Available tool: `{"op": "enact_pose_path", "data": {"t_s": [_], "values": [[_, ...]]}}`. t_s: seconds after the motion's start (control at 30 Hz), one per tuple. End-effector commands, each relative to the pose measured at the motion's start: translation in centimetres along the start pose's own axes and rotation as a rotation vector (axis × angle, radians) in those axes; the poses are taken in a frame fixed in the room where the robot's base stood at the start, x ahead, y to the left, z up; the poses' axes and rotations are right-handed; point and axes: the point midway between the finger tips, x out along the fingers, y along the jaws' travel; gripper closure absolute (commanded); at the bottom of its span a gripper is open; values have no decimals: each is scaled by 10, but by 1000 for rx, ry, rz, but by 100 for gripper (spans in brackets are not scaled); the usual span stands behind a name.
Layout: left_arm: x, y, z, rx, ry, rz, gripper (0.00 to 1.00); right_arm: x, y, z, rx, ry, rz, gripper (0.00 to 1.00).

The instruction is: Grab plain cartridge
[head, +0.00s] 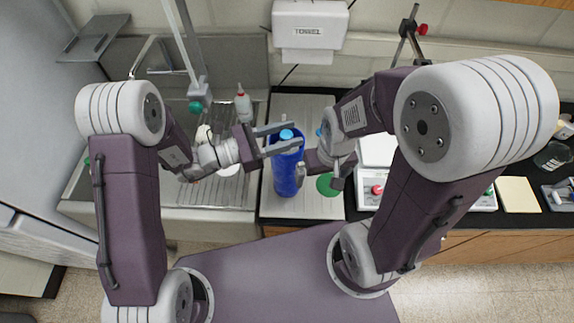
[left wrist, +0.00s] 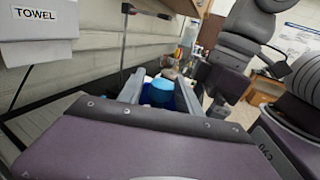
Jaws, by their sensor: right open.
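I cannot tell which item is the plain cartridge. A tall blue cylinder (head: 286,178) stands on the counter's ribbed mat, and a light-blue round top (head: 286,134) shows above it. My left gripper (head: 285,138) reaches over it from the left with its fingers apart on either side of the light-blue top. In the left wrist view the light-blue top (left wrist: 162,93) sits between the fingers; contact is unclear. My right gripper (head: 319,174) is open and low, just right of the blue cylinder. Another light-blue bit (head: 319,132) is mostly hidden by my right arm.
A green disc (head: 328,185) lies by my right gripper. A white scale-like device (head: 377,180) stands to the right. A sink (head: 195,195) with a white bottle (head: 243,103) is at the left. A towel dispenser (head: 309,28) hangs on the wall behind.

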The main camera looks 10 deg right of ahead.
Motion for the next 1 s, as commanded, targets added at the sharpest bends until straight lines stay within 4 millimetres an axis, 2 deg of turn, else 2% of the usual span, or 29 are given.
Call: {"op": "enact_pose_path", "data": {"t_s": [0.03,0.1,0.13,1.0], "values": [[0,0,0,0,0,0,76,0,0,0,0,0,0,0],[0,0,0,0,0,0,96,0,0,0,0,0,0,0],[0,0,0,0,0,0,100,0,0,0,0,0,0,0],[0,0,1,0,-1,-1,100,0,0,0,0,0,0,0]]}}
